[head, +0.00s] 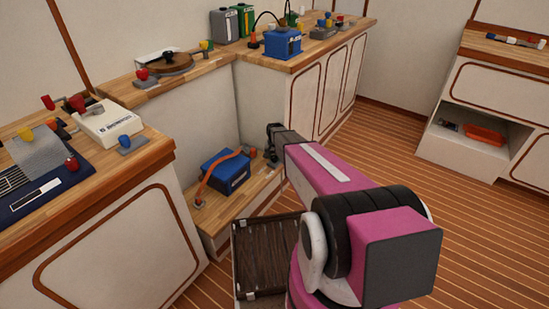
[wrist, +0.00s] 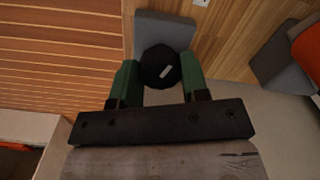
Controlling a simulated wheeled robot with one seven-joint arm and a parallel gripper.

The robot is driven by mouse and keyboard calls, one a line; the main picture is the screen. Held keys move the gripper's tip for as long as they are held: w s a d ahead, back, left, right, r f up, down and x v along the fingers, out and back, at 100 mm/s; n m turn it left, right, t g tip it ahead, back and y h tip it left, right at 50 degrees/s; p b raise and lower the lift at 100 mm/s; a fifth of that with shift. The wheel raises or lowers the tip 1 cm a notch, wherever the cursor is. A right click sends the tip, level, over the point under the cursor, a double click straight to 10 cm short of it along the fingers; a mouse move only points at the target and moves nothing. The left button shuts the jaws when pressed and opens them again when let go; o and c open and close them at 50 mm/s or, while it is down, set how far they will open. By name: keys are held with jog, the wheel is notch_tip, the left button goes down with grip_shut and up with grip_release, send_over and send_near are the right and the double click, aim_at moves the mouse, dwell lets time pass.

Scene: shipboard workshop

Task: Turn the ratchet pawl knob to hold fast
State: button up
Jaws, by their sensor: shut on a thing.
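The knob (wrist: 158,68) is round and black with a short white mark, set on a grey base plate (wrist: 166,33) in the wrist view. The white mark lies slanted, its right end higher in the picture. My gripper (wrist: 159,80) has its green fingers on either side of the knob and is shut on it. In the head view my gripper (head: 272,142) is at the right end of the low wooden shelf, and the knob cannot be made out there.
A blue box (head: 226,172) with an orange hose (head: 215,166) is on the low shelf (head: 207,220), left of my gripper. A grey thing with an orange part (wrist: 285,62) is at the right in the wrist view. The plank floor (head: 400,150) to the right is clear.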

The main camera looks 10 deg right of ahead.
aim_at(274, 157)
jog(key=shift+m, duration=1.2)
jog(key=o, duration=0.9)
notch_tip(274, 157, up, 11)
jog(key=shift+f, duration=0.1)
jog(key=shift+s, duration=0.1)
jog(key=s+r+n, duration=0.2)
jog(key=s+r, duration=0.1)
jog(key=s, duration=0.6)
jog(key=s+r+n, duration=0.2)
jog(key=s+r, duration=0.2)
jog(key=s, duration=0.5)
jog(key=s+r+n, duration=0.3)
jog(key=s, duration=0.7)
jog(key=shift+s+r, duration=0.1)
jog(key=shift+r, duration=0.1)
